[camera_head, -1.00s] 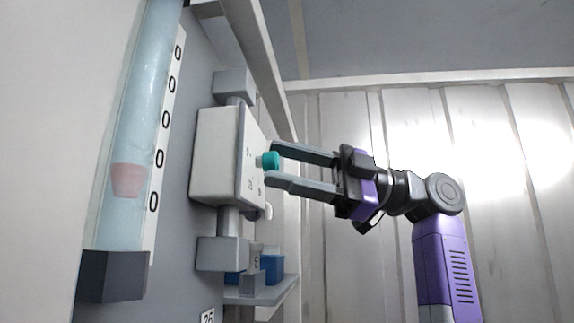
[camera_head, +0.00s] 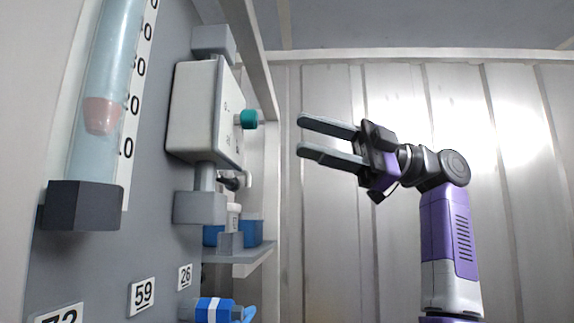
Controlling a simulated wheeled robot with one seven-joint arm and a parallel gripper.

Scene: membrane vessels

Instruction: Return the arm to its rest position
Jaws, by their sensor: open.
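My gripper (camera_head: 299,136) is open and empty, with its two grey fingers pointing left. It is in the middle of the head view, to the right of a white box (camera_head: 205,112) mounted on the grey panel. A teal knob (camera_head: 248,119) sticks out from the right face of the box. The knob is apart from my fingertips, with a clear gap between them. My purple and black arm rises at the right, bent at its upper joint.
A flow tube (camera_head: 112,70) with a pinkish float (camera_head: 102,115) and a number scale stands on the panel at left. A shelf (camera_head: 243,257) holds blue containers (camera_head: 250,232). Below are number plates (camera_head: 142,296) and a blue-and-white fitting (camera_head: 213,310). Free room lies before the back wall.

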